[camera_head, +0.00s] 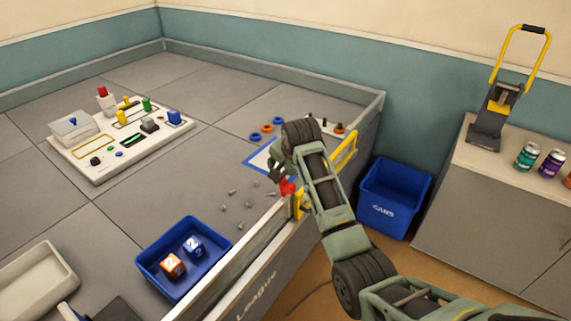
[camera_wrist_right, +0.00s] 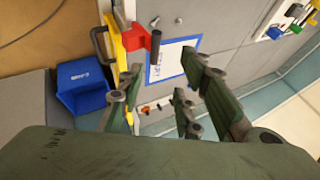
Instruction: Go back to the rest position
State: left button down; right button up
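My right arm (camera_head: 322,185) comes in from the lower right and reaches over the rim of the grey arena. Its gripper (camera_head: 277,172) is above the rim, beside a red part (camera_head: 287,187) on a yellow bracket (camera_head: 300,205). In the right wrist view the fingers (camera_wrist_right: 160,85) stand wide apart with nothing between them. The red part (camera_wrist_right: 133,38) with a dark handle shows beyond the fingertips, apart from them. My left gripper is in neither view.
A blue tray (camera_head: 157,283) with two dice is inside the rim. A white control board (camera_head: 95,172) stands farther left. A blue CANS bin (camera_head: 362,208) is on the floor beyond my arm. A cabinet (camera_head: 490,205) with cans and a can crusher (camera_head: 488,125) is at right.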

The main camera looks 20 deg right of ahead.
jog(key=shift+s, duration=0.1)
dwell(0.4)
jog(key=s+f+n+g, duration=0.1)
jog(key=s+f+n, duration=0.1)
jog(key=s+f, duration=0.75)
jog(key=s+f+n+g, duration=0.15)
jog(key=s+f, duration=0.25)
jog(key=f, duration=1)
jog(key=s+f+n+g, duration=0.1)
jog(key=s+f+n, duration=0.35)
jog(key=f, duration=0.75)
jog(key=s+f+n, duration=0.1)
jog(key=s+f, duration=0.4)
jog(key=s, duration=0.3)
jog(key=s+d+f+n+g, duration=0.1)
jog(key=s+f, duration=0.4)
jog(key=s, duration=0.3)
jog(key=s+f+n, duration=0.1)
jog(key=s+f, duration=0.4)
jog(key=s, duration=0.3)
jog(key=s+f+n+g, duration=0.1)
jog(key=s+f, duration=0.1)
jog(key=s, duration=0.9)
jog(key=s+d+f+n, duration=0.1)
jog(key=s+f+n, duration=0.1)
jog(key=s, duration=0.9)
jog(key=shift+s+d+f+g+y, duration=0.15)
jog(key=shift+s+f+g+y, duration=0.05)
jog(key=shift+f+g+y, duration=0.15)
